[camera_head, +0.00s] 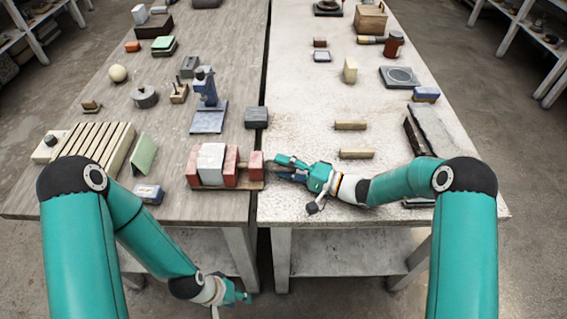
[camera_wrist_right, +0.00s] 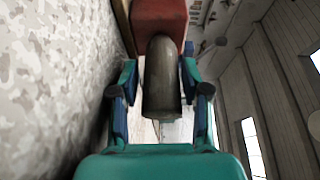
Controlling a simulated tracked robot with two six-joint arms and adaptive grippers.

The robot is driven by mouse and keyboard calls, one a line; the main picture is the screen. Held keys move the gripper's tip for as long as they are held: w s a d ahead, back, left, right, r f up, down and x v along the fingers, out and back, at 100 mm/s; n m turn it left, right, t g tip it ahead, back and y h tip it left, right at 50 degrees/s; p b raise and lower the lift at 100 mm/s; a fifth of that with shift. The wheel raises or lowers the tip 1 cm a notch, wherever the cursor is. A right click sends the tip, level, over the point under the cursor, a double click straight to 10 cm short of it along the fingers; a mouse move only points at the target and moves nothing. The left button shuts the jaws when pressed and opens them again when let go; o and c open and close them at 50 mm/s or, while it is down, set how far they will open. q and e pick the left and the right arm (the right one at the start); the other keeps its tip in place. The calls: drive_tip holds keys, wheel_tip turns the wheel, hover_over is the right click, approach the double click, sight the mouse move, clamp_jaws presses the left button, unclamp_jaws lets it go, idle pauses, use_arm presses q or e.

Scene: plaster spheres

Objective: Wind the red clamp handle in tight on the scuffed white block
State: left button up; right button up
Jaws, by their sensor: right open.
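The clamp (camera_head: 229,182) sits at the front right of the left, wooden table, with red jaws on a dark base. The white block (camera_head: 211,160) stands between its two red jaws; scuffs are too small to make out. A red piece (camera_head: 257,160) is at the clamp's right end and also shows in the right wrist view (camera_wrist_right: 160,18). A grey rounded bar (camera_wrist_right: 161,85) sticks out from it. My right gripper (camera_wrist_right: 161,105) is open, one finger on each side of the bar, with gaps showing. My left gripper (camera_head: 243,297) hangs low before the table; its fingers are unclear.
A blue-grey stand (camera_head: 208,112) and a dark grey block (camera_head: 257,117) stand behind the clamp. Two wooden bars (camera_head: 356,154) (camera_head: 350,125) lie beyond my right forearm. A slatted rack (camera_head: 90,145) is at left. A dark gap divides the two tables.

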drive_tip(key=shift+w+a, duration=0.1)
drive_tip(key=shift+a, duration=0.1)
drive_tip(key=shift+c, duration=0.2)
clamp_jaws()
drive_tip(key=shift+f, duration=0.1)
drive_tip(key=shift+m, duration=0.3)
